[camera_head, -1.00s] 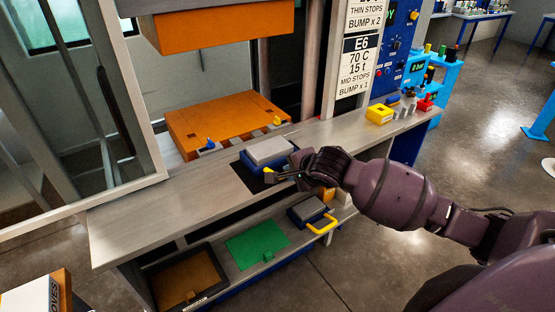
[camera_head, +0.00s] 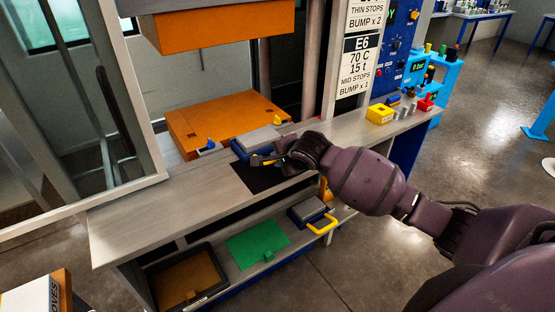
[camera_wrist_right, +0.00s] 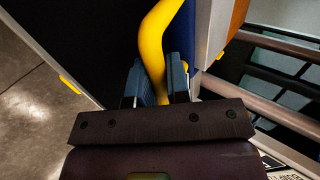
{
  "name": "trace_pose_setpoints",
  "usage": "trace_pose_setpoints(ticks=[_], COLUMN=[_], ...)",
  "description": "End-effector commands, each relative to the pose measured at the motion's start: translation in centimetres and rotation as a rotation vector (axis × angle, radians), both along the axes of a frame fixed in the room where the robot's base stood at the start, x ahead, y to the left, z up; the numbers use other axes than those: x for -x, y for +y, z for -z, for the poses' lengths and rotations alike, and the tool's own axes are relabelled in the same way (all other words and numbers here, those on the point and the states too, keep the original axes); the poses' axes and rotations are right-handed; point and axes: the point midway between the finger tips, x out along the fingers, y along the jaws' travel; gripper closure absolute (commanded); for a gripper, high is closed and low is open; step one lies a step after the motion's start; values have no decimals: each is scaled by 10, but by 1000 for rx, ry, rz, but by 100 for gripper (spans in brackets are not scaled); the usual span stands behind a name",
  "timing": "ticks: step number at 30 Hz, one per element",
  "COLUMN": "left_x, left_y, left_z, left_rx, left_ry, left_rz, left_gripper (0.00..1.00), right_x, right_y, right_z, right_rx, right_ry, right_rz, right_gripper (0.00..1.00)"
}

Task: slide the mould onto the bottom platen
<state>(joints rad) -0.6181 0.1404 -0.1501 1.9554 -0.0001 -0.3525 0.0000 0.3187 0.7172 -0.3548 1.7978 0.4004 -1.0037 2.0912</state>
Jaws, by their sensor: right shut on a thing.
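The mould (camera_head: 258,138), blue with a grey top, is at the front edge of the orange bottom platen (camera_head: 215,118). In the picture its far side meets or overlaps that edge; I cannot tell how much of it rests on the platen. My right gripper (camera_head: 268,161) is on the near side of the mould, partly hidden by its own wrist. In the right wrist view, the fingers (camera_wrist_right: 158,84) are closed around a yellow handle (camera_wrist_right: 158,40), with the mould's blue side (camera_wrist_right: 209,35) beyond. My left gripper is not in view.
A dark mat (camera_head: 262,179) lies bare on the grey bench (camera_head: 160,210). The orange upper platen (camera_head: 220,30) hangs well above. Another mould (camera_head: 308,209), a green sheet (camera_head: 257,244) and a tray (camera_head: 208,252) are below.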

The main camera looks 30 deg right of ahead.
Motion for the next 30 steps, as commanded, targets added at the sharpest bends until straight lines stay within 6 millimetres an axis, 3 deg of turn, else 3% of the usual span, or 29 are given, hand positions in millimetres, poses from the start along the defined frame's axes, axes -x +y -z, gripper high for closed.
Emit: trace_pose_setpoints(ticks=[6,17,30], left_x=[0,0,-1], left_y=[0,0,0], left_z=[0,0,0], left_rx=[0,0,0], left_ry=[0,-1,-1], left_rz=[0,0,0], left_gripper=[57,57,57], right_x=[-11,-13,-39], right_y=[2,2,4], right_z=[-1,-1,0], right_rx=[-4,-2,-3], right_ry=[-2,-2,-1], right_rz=[0,-1,1], right_gripper=[100,100,100])
